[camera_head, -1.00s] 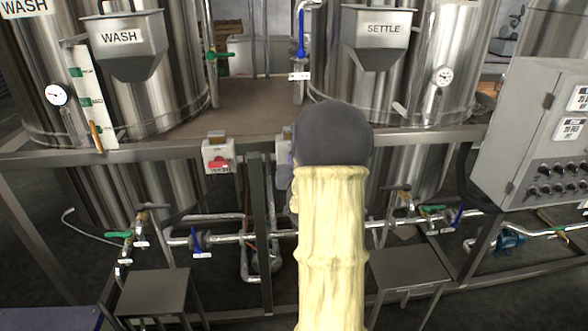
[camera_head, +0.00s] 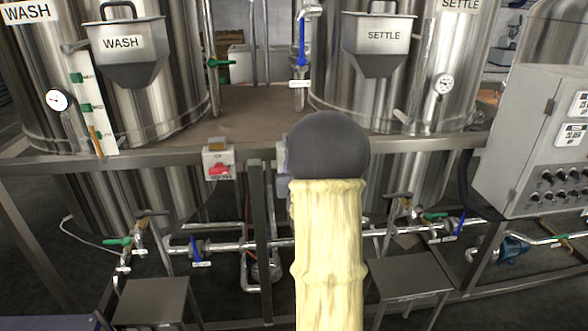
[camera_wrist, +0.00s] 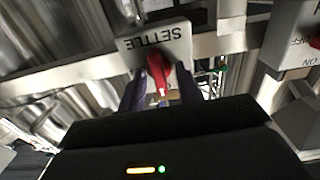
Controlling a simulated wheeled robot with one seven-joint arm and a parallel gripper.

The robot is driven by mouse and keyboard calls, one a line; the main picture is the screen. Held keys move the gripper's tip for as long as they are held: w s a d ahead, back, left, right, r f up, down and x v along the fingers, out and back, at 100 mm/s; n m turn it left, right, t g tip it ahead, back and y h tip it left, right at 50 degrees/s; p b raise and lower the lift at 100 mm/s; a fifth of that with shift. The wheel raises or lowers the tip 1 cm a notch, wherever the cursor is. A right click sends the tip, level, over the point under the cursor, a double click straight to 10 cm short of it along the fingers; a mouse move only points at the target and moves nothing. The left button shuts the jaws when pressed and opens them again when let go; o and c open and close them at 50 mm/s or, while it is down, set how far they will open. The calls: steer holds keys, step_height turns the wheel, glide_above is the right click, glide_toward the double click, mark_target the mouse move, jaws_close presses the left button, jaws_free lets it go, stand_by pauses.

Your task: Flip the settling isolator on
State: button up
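The settling isolator (camera_wrist: 180,38) is a pale grey box marked SETTLE, upside down in the wrist view. Its red handle (camera_wrist: 159,68) points down in that picture. My gripper (camera_wrist: 160,92) is at the box, with one dark purple finger on each side of the handle. The fingers look apart, with a gap beside the handle; contact is unclear. In the head view my arm hides my gripper and most of the isolator; only a grey box edge (camera_head: 282,153) shows left of the arm.
Another grey isolator with a red handle (camera_head: 218,163) is on the frame rail to the left; part of it shows in the wrist view (camera_wrist: 300,38). Steel tanks stand behind. A control cabinet (camera_head: 515,130) is at right. Pipes and valves run below.

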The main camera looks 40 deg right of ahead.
steer(key=shift+s, duration=0.1)
steer(key=b+v, duration=0.3)
steer(key=v, duration=0.9)
steer(key=shift+f+b, duration=0.25)
steer(key=shift+b, duration=0.15)
steer(key=shift+a+b, duration=0.2)
steer(key=shift+b, duration=0.2)
steer(key=b+v, duration=0.5)
steer(key=b, duration=0.1)
steer(key=shift+r, duration=0.2)
steer(key=shift+f, duration=0.1)
